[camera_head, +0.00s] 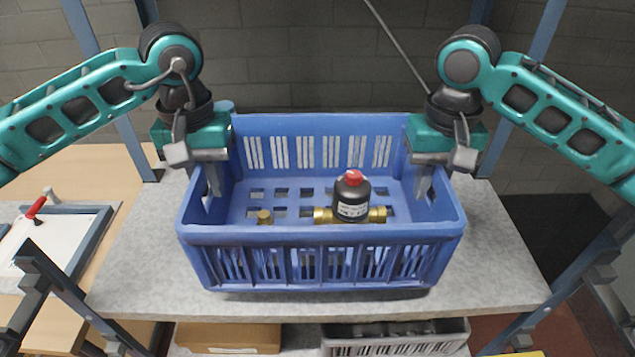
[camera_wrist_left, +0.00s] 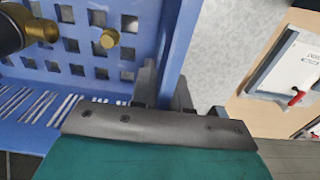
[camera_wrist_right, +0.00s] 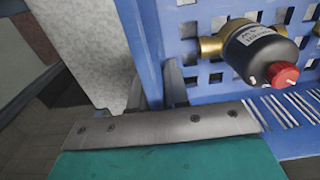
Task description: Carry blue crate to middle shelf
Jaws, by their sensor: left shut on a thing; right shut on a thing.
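The blue crate (camera_head: 320,237) is level at the grey shelf (camera_head: 130,255) in the head view; I cannot tell whether it touches the surface. Inside it are a black pump part with a red cap (camera_head: 352,196) on brass fittings and a small brass piece (camera_head: 264,217). My left gripper (camera_head: 212,180) is shut on the crate's left side wall, which also shows in the left wrist view (camera_wrist_left: 178,50). My right gripper (camera_head: 424,182) is shut on the right side wall, seen in the right wrist view (camera_wrist_right: 150,45). The fingertips inside the crate are partly hidden.
A lower level holds a cardboard box (camera_head: 228,338) and a grey crate (camera_head: 395,345). Blue-grey rack posts (camera_head: 110,85) stand at both sides. A wooden table with a framed white board (camera_head: 45,240) and a red-handled tool (camera_head: 36,208) is at left. A block wall is behind.

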